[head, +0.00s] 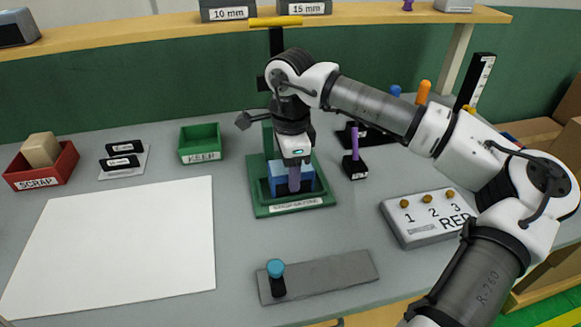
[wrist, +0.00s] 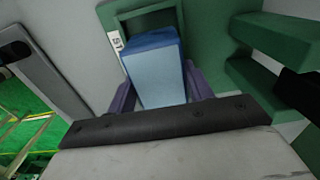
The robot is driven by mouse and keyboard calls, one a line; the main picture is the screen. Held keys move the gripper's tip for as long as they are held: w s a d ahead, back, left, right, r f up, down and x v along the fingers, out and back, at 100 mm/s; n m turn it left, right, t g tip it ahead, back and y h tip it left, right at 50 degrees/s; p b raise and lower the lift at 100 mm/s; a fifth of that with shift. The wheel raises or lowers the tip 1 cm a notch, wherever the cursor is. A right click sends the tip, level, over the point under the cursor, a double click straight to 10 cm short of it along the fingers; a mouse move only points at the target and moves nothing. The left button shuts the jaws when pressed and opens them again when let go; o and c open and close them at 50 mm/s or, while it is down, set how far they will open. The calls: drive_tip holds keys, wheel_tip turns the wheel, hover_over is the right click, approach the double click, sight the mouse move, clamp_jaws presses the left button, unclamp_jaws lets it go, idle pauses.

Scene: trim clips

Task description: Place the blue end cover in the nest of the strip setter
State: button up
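The strip setter (head: 262,208) is a green fixture with a labelled front edge and an upright behind, at the middle of the bench. The blue end cover (head: 279,184) is a block over its base, partly hidden by a purple finger. My gripper (head: 294,180) points down there. In the wrist view the blue end cover (wrist: 155,75) sits between the two purple fingers of my gripper (wrist: 162,92), which appear shut on it. A green frame with a dark recess, part of the strip setter (wrist: 112,22), lies beyond the cover. I cannot tell whether the cover is seated in the nest.
A grey plate (head: 335,275) with a teal-knobbed piece (head: 277,275) lies in front. A numbered box (head: 425,232) and purple-handled black block (head: 354,165) stand right. The green KEEP bin (head: 202,156), red SCRAP bin (head: 40,180) and bare white sheet (head: 120,245) are left.

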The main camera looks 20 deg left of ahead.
drive_tip(key=o, duration=0.4)
wheel_tip(320, 180, up, 12)
drive_tip(key=shift+r+b, duration=0.2)
drive_tip(key=shift+b, duration=0.1)
idle(0.4)
